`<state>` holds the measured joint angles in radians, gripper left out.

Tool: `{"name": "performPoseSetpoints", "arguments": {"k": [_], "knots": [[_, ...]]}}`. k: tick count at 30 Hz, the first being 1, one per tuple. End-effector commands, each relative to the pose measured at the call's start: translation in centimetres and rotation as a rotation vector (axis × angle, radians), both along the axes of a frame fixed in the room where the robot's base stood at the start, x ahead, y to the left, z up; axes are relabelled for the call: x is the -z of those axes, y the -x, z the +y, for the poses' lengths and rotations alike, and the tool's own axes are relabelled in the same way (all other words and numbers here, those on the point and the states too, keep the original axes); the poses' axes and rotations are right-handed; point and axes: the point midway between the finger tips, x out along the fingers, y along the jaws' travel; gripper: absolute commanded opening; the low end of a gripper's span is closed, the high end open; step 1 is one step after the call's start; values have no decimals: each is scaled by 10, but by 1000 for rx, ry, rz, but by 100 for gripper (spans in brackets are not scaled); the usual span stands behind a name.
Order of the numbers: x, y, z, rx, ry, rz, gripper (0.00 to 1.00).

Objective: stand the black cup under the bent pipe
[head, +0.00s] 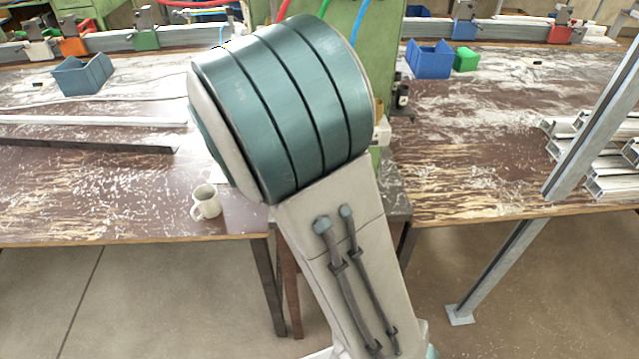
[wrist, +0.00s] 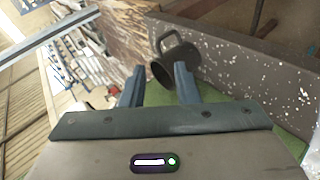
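The black cup (wrist: 181,58) shows in the wrist view just beyond my fingertips, by a green surface. Its dark round opening faces the lower left of that picture and its handle shows at the top. My gripper (wrist: 159,70) has its two fingers apart, with nothing seen clamped between them. The right finger overlaps the cup's edge in the picture; I cannot tell whether they touch. A dark, rod-like piece (wrist: 258,15) at the top right may be part of the bent pipe. In the head view my arm hides the gripper, cup and pipe.
A grey speckled beam (wrist: 235,55) runs close behind the cup. In the head view a white mug (head: 206,202) stands on the left table near its front edge. Blue bins (head: 83,75) (head: 429,59) and metal profiles (head: 600,160) lie on the tables. A slanted metal post (head: 598,110) stands at right.

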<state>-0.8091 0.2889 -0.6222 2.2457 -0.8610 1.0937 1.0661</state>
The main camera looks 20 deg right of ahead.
Motion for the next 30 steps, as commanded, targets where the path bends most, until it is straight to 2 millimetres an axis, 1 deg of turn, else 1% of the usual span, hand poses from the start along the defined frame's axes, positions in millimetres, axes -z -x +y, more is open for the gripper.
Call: {"name": "performPoseSetpoints", "arguments": {"k": [1,3,7,11,14,17,21,27,30], "knots": [[-7,-2,9,-4,-1,-4,28],[-15,-1,21,-4,-3,-3,28],[-26,-2,36,-2,0,-3,28],[-33,-1,44,1,-3,-1,28],[-33,5,43,6,-44,19,28],[-29,20,37,13,-155,61,28],[-26,51,35,-13,-399,113,28],[-35,90,46,-130,-700,77,28],[-43,104,54,-207,-797,21,28]]}}
